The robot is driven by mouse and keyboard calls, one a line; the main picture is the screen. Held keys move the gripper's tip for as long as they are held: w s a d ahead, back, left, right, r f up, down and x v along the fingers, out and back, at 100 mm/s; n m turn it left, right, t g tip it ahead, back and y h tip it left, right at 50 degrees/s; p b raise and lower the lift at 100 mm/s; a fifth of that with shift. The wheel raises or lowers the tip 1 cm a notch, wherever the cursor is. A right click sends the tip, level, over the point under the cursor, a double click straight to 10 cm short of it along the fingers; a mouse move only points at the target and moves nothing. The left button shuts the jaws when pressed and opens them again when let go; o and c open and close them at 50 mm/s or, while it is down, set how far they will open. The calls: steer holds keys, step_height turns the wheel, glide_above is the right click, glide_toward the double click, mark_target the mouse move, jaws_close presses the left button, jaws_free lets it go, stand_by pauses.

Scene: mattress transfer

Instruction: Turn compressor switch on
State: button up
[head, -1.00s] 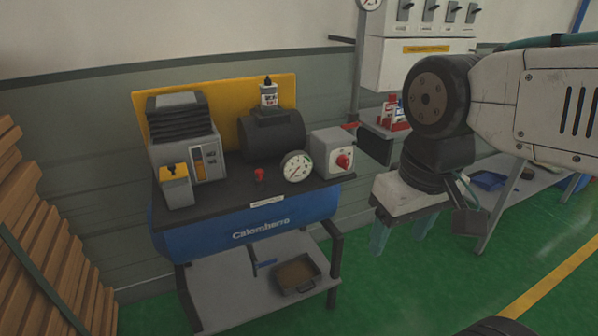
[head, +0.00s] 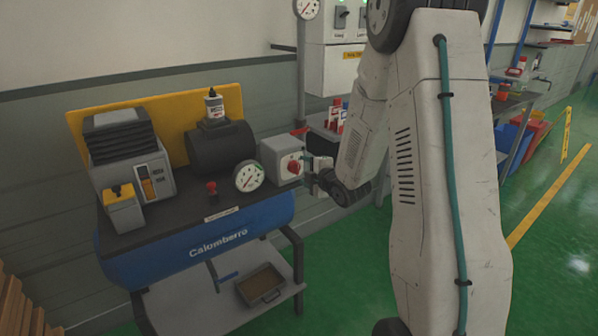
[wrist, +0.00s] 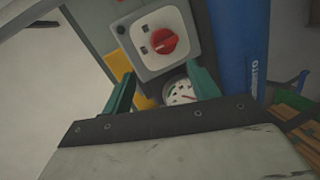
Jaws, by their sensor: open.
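The compressor switch is a round red knob (head: 292,167) on the front of a grey box (head: 273,152) at the right end of the compressor bench. My gripper (head: 312,172) is just right of the knob in the head view, facing the box. In the wrist view the red knob (wrist: 163,42) on the pale plate lies ahead of my open gripper (wrist: 161,75). Its two green fingers are spread and empty, with the knob beyond their tips. I cannot tell how small the gap to the knob is.
A pressure gauge (head: 249,176) stands close left of the switch box. A small red knob (head: 212,188) and a blue tank (head: 215,240) are nearby. Red and white bottles (head: 337,115) stand on a shelf behind.

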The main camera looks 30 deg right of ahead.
mark_target(298, 170)
step_height(298, 170, down, 4)
steer(key=d+n+t+y, duration=0.1)
steer(key=d+n+t, duration=0.1)
steer(key=n+t, duration=0.1)
steer(key=w, duration=0.7)
steer(key=shift+a+r, duration=0.15)
steer(key=shift+a, duration=0.05)
steer(key=shift+c, duration=0.3)
steer(key=c, duration=0.9)
